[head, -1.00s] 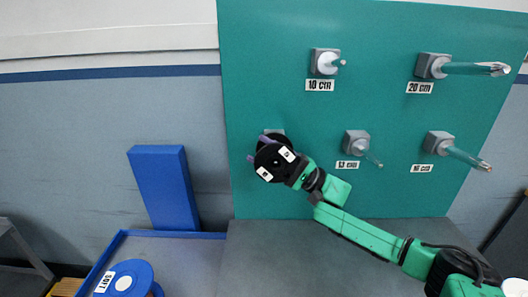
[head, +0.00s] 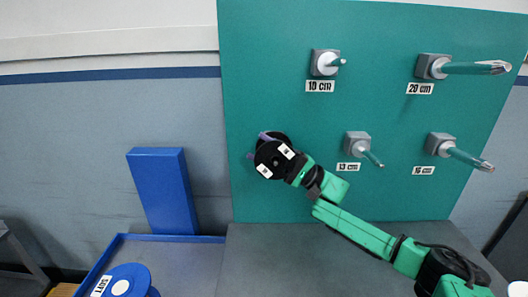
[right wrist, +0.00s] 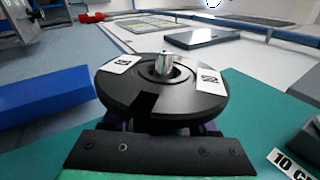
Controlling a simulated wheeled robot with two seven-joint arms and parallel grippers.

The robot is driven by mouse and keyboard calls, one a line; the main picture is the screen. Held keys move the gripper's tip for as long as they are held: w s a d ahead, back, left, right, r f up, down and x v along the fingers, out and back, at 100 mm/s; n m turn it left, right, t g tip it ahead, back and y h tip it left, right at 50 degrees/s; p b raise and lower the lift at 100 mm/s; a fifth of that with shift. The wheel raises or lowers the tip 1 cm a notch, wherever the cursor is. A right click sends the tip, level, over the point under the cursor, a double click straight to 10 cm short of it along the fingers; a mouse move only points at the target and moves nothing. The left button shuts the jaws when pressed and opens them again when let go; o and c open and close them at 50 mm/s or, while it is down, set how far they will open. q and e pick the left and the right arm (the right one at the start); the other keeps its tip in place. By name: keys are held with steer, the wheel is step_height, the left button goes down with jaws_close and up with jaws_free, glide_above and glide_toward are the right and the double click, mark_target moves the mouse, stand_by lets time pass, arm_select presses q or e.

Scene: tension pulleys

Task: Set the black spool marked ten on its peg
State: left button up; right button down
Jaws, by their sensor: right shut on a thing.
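The black spool (head: 268,166) with two white labels is gripped by my right gripper (head: 258,146), whose purple fingertips show at its edge. The label text is too small to read. The spool is in front of the lower left part of the green board (head: 300,205). In the right wrist view, the spool (right wrist: 120,98) shows its face, and a metallic peg tip (right wrist: 164,65) stands in its centre hole. How far the spool sits along that peg cannot be told. The peg's mount is hidden in the head view. My left gripper is not in view.
Other pegs stick out of the board, with signs reading 10 cm (head: 320,86), 20 cm (head: 420,88), 13 cm (head: 348,167) and 16 cm (head: 423,170). A blue spool (head: 130,282) lies in a blue-rimmed tray at lower left. A blue block (head: 164,190) stands behind the tray.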

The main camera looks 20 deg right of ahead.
stand_by(0.3)
steer(key=shift+c, duration=0.7)
jaws_free()
steer(key=shift+w, duration=0.1)
steer(key=shift+o, duration=0.3)
steer(key=shift+w+d, duration=0.1)
steer(key=shift+o, duration=0.4)
steer(key=b+v, duration=0.1)
steer(key=v, duration=0.8)
steer(key=shift+b, duration=0.4)
